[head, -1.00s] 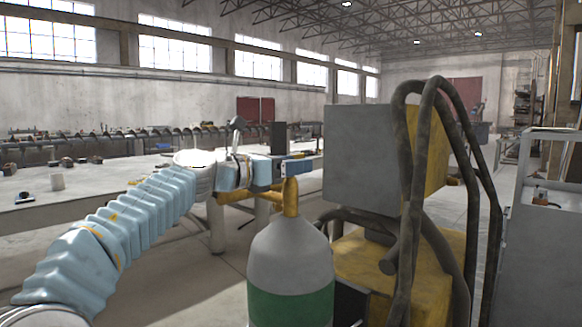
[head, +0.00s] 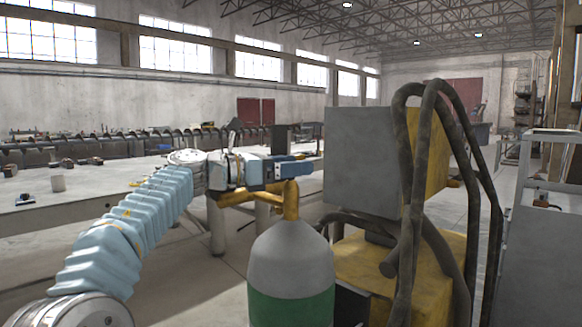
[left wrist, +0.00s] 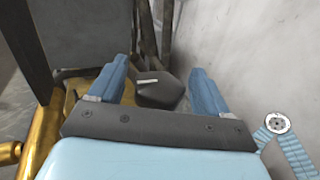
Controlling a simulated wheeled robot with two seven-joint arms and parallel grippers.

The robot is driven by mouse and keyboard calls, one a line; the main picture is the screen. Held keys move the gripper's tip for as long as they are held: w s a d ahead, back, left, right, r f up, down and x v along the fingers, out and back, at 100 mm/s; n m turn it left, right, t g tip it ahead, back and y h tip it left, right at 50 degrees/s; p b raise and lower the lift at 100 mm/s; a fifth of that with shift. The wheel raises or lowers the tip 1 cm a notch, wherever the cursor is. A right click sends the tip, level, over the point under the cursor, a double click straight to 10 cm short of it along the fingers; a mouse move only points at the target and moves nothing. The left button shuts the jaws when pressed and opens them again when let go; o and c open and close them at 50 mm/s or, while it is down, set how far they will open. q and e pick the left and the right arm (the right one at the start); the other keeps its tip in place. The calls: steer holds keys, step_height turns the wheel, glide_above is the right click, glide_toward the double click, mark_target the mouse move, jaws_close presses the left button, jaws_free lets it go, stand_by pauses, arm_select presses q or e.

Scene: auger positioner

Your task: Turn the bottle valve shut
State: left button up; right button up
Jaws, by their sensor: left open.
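The gas bottle (head: 291,262), grey with a green band, stands upright at the front middle of the head view. A brass valve fitting (head: 290,203) rises from its top. My left gripper (head: 305,168) lies roughly level just above the fitting and hides what is behind it. In the left wrist view its two blue fingers (left wrist: 158,82) are spread apart. A dark grey knob with a white mark (left wrist: 160,92), apparently the valve knob, shows between them; whether either finger touches it I cannot tell. My right gripper is not in view.
A grey box (head: 362,158) on a yellow machine (head: 435,275) stands just right of the bottle. Thick dark hoses (head: 490,215) hang from it. A long workbench (head: 110,185) runs behind on the left. A grey cabinet (head: 545,245) stands at the right.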

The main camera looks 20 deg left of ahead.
arm_select(q)
steer(key=b+v, duration=0.2)
steer(key=v, duration=1.1)
steer(key=shift+s+a, duration=0.25)
steer(key=shift+a, duration=0.05)
